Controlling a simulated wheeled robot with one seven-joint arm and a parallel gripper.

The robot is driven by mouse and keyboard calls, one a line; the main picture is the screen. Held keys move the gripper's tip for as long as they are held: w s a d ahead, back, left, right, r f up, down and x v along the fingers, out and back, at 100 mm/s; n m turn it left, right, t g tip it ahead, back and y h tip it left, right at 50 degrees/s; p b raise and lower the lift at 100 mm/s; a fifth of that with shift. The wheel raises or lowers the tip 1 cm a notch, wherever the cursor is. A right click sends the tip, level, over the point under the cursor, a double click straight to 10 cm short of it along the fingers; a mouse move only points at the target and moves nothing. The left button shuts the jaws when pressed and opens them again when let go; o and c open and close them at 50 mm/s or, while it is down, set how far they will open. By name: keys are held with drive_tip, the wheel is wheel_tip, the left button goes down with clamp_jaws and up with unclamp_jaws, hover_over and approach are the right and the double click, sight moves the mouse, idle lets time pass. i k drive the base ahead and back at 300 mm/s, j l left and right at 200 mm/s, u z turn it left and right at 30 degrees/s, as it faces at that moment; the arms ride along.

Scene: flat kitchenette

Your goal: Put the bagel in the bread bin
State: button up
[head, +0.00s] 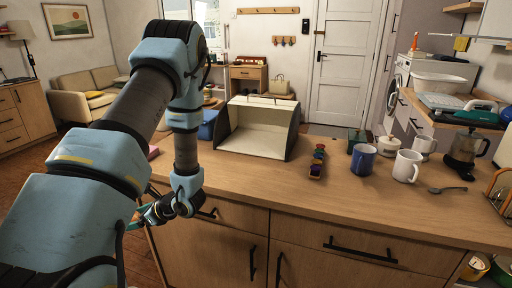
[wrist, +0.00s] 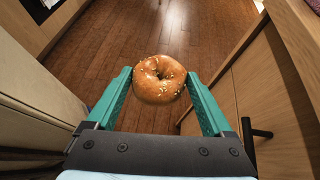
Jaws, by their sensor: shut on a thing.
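The bagel (wrist: 160,79), golden brown with pale seeds, sits between the teal fingertips of my gripper (wrist: 159,76) in the wrist view. My gripper is shut on it, with the wood floor beyond. In the head view my gripper (head: 137,221) is low at the left end of the counter, beside the drawer fronts and mostly behind my arm; I cannot make out the bagel there. The bread bin (head: 287,143) stands on the counter's back edge, right of my arm. Its front is open, and its pale inside looks empty.
The wooden counter (head: 250,184) has bare room in front of the bin. Colored small items (head: 317,162), a blue mug (head: 363,159) and a white mug (head: 406,166) stand right of it. Black cabinet handles (head: 252,262) stick out below the counter.

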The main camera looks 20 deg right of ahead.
sight(257, 142)
drive_tip(key=i+j+z, duration=0.15)
drive_tip(key=z, duration=0.3)
drive_tip(key=j+z, duration=0.45)
drive_tip(key=i+j+z, duration=0.15)
drive_tip(key=j, duration=0.7)
drive_tip(key=j+z, duration=0.15)
drive_tip(key=j, duration=0.65)
drive_tip(key=i, duration=0.05)
